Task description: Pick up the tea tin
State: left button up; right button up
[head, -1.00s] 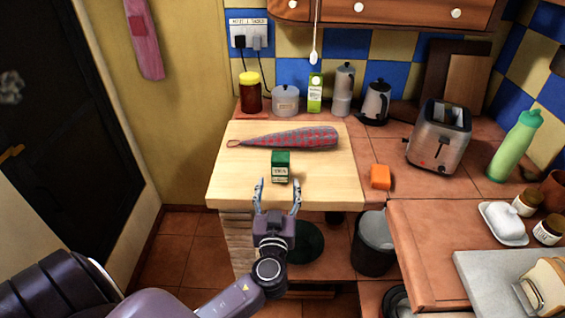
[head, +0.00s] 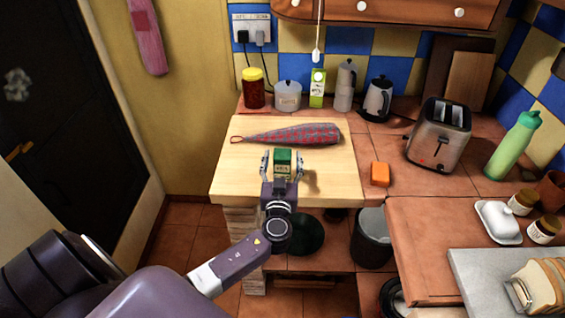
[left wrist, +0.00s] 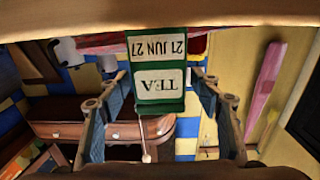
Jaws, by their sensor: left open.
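The tea tin (head: 283,160) is a small green box with a pale label, standing upright on the wooden board (head: 232,180). My left gripper (head: 282,163) is open, with one finger on each side of the tin in the head view. In the left wrist view the tin (left wrist: 157,70) appears upside down, its label reading TEA and 21 JUN 27. There the left gripper's fingers (left wrist: 160,110) are spread wide, with visible gaps between them and the tin. My right gripper is not in view.
A closed checked umbrella-like item (head: 295,134) lies behind the tin. An orange block (head: 380,174) sits to the right on the tiles. A jar (head: 253,90), pot (head: 288,95), carton (head: 318,88) and kettle (head: 378,98) stand along the wall. A toaster (head: 438,135) is further right.

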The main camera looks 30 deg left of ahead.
pick_arm(q)
jog(key=c, duration=1.2)
jog(key=shift+c, duration=0.6)
jog(key=shift+r, duration=0.15)
